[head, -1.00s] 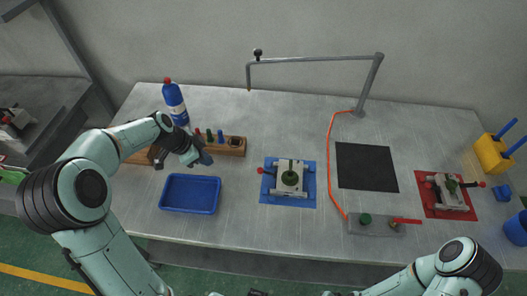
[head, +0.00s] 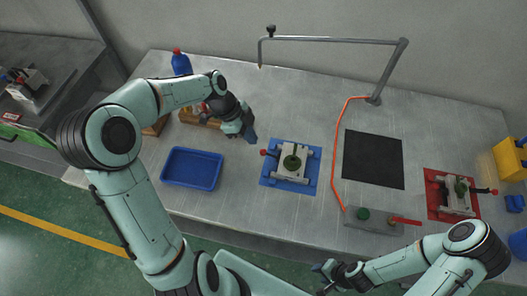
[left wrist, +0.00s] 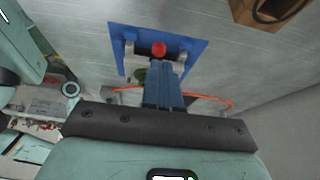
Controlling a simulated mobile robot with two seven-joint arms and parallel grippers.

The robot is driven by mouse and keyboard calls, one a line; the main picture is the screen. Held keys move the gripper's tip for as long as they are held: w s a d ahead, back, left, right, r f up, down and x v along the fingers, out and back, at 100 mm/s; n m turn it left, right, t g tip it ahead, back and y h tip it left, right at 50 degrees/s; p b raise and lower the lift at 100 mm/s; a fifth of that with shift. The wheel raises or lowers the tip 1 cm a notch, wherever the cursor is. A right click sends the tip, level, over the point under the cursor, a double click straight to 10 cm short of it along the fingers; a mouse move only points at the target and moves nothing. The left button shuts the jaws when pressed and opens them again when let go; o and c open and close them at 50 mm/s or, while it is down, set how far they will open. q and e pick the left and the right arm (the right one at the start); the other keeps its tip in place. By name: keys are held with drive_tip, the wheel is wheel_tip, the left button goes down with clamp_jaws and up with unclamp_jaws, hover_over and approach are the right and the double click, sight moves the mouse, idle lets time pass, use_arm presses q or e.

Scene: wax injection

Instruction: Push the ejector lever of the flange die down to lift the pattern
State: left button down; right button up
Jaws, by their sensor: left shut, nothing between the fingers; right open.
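A grey die (head: 290,161) sits on a blue mat (head: 273,180), with a round dark green piece (head: 292,162) on top. Its lever ends in a red knob (head: 264,152) on the left side. My left gripper (head: 252,138) is shut and empty, just above and left of the blue mat, close to the knob. In the left wrist view, the shut blue fingers (left wrist: 163,85) point toward the red knob (left wrist: 158,49); contact cannot be told. The fingers partly hide the die and green piece there. My right gripper (head: 318,278) is open and empty at the table's front edge.
A second die (head: 455,196) with a red-knobbed lever sits on a red mat (head: 436,207). A blue tray (head: 192,168) lies left. A black pad (head: 372,159), a grey plate with an orange hose (head: 337,140) and a lamp-like arm (head: 390,72) are right.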

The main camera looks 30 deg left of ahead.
sight(270, 155)
use_arm(q)
drive_tip(key=b+x, duration=0.1)
drive_tip(key=x, duration=0.2)
drive_tip(key=shift+s+f, duration=0.2)
drive_tip(key=shift+f, duration=0.15)
drive_tip(key=shift+w+d+f, duration=0.2)
drive_tip(key=shift+d+f, duration=0.15)
drive_tip(key=shift+f, duration=0.25)
use_arm(e)
drive_tip(key=shift+s+f, duration=1.05)
drive_tip(key=shift+f, duration=0.1)
use_arm(q)
wheel_tip(270, 155, down, 3)
drive_tip(key=shift+r+b, duration=0.2)
drive_tip(key=shift+b, duration=0.85)
drive_tip(key=shift+s+r, duration=0.1)
drive_tip(key=shift+r, duration=0.2)
drive_tip(key=shift+a+r+p, duration=0.2)
drive_tip(key=shift+a, duration=0.35)
drive_tip(key=shift+a+r+p, duration=0.15)
drive_tip(key=shift+a, duration=0.45)
drive_tip(key=shift+s+a+r, duration=0.15)
drive_tip(key=shift+s+a, duration=0.1)
drive_tip(key=shift+a, duration=0.05)
use_arm(e)
drive_tip(key=shift+s+f, duration=0.45)
drive_tip(key=shift+f, duration=0.2)
